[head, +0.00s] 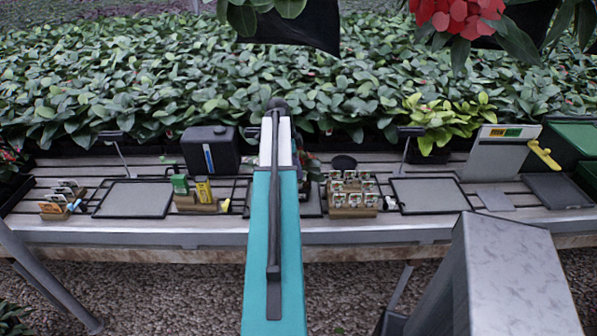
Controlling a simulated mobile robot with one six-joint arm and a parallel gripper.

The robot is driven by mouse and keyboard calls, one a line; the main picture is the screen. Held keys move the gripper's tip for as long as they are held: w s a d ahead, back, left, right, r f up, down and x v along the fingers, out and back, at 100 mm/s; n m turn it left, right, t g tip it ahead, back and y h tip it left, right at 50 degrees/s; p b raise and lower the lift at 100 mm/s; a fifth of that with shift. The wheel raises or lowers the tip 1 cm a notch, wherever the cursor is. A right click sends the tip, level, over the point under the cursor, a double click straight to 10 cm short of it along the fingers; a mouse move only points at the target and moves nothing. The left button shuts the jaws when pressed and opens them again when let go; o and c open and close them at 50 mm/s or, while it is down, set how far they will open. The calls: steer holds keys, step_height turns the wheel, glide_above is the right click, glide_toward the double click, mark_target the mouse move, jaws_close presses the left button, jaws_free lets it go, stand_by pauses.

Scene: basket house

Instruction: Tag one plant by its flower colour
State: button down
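A plant with red flowers (462,14) hangs at the top right of the head view, cut off by the edge. Another plant in a dark hanging container (300,28) shows only leaves and no flower. On the slatted bench, a wooden rack (355,211) right of centre holds several small picture tags (351,184), their print too small to read. A second rack with orange and white cards (62,196) stands at the far left. A holder with a green and a yellow packet (194,190) stands left of centre. My teal arm reaches forward over the bench; my gripper cannot be made out.
Grey black-framed trays (138,199) and (430,196) look empty; my arm partly covers another between them. A black box (210,151), an upright grey board (500,152) with a yellow tool (543,153) and green crates (575,135) stand behind. Dense foliage fills the back.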

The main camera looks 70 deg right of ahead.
mark_target(300, 181)
steer(key=shift+f, duration=0.1)
steer(key=shift+f+b, duration=0.85)
steer(key=shift+f, duration=0.8)
steer(key=c, duration=1.9)
jaws_free()
steer(key=shift+b+v, duration=1.25)
steer(key=shift+v, duration=5.65)
steer(key=shift+a+f, duration=0.1)
